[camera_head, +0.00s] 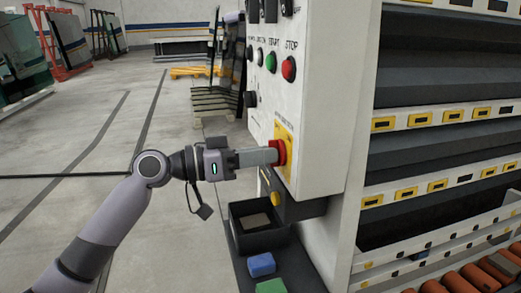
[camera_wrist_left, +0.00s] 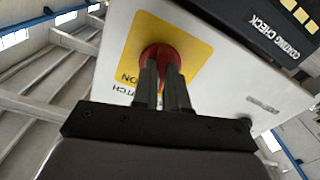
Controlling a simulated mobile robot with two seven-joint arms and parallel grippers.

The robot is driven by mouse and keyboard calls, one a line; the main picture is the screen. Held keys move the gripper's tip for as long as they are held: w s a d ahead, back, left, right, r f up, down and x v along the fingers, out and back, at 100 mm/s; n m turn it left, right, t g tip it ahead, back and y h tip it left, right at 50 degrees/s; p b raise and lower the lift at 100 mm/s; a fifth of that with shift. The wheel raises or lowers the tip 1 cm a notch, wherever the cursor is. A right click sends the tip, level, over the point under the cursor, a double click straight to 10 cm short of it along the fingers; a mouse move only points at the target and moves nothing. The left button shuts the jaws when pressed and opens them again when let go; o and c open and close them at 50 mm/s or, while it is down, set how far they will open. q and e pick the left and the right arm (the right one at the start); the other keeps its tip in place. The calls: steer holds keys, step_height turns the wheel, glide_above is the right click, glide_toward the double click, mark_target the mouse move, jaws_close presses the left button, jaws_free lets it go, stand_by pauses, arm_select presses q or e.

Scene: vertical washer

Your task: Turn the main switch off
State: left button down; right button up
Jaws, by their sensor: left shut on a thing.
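The main switch is a red knob (camera_head: 280,152) on a yellow plate (camera_head: 289,135), low on the front of the white control cabinet (camera_head: 325,90). My left gripper (camera_head: 274,156) comes in from the left, level with the knob, its fingers reaching it. In the left wrist view the red knob (camera_wrist_left: 164,57) shows behind and between the fingers (camera_wrist_left: 161,85), on its yellow plate (camera_wrist_left: 190,40) with partly hidden lettering. The fingers are shut on the knob and cover its middle, so its turn position is hard to tell. My right gripper is not in view.
Above the switch are a green start button (camera_head: 271,62), a red stop button (camera_head: 289,68) and a black knob (camera_head: 251,99). Below are a black bin (camera_head: 250,222) and a blue block (camera_head: 261,265). Machine racks fill the right. The floor at left is open.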

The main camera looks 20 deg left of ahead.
arm_select(q)
steer(key=shift+n+p, duration=1.4)
steer(key=shift+n, duration=1.5)
steer(key=c, duration=1.2)
jaws_free()
steer(key=shift+o, duration=0.2)
steer(key=shift+a, duration=0.1)
